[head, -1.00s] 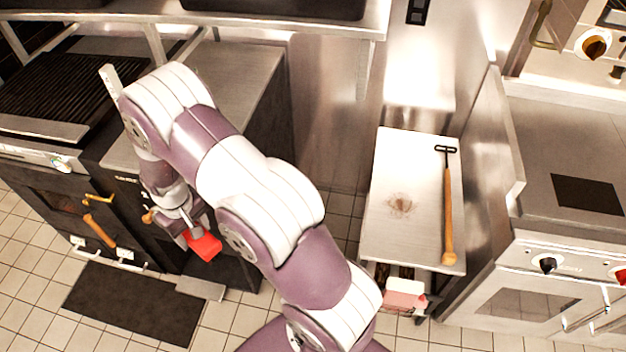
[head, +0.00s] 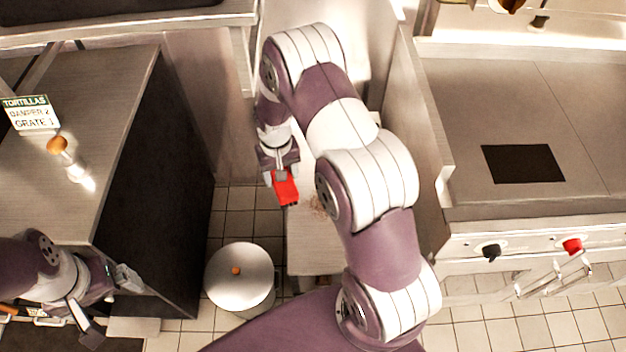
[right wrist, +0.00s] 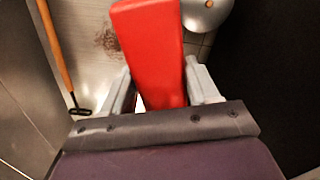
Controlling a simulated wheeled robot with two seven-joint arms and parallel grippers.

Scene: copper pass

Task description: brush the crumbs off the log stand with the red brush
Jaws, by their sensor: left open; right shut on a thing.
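The log stand (head: 312,258) is a narrow steel-topped table, partly hidden behind my right arm. A brown patch of crumbs (head: 318,206) lies on its top and also shows in the right wrist view (right wrist: 107,40). My right gripper (head: 281,177) is shut on the red brush (head: 286,190), at the stand's left edge in the head view, left of the crumbs. The brush (right wrist: 150,50) fills the middle of the right wrist view. I cannot tell whether it touches the top. My left gripper (head: 108,305) is open and empty at the lower left, beside the dark cabinet.
A wooden-handled tool (right wrist: 55,45) lies along the stand in the right wrist view. A round lidded pot (head: 240,272) stands left of the stand. A steel counter (head: 105,110) with a sign (head: 30,115) is at left; a range (head: 500,215) is at right.

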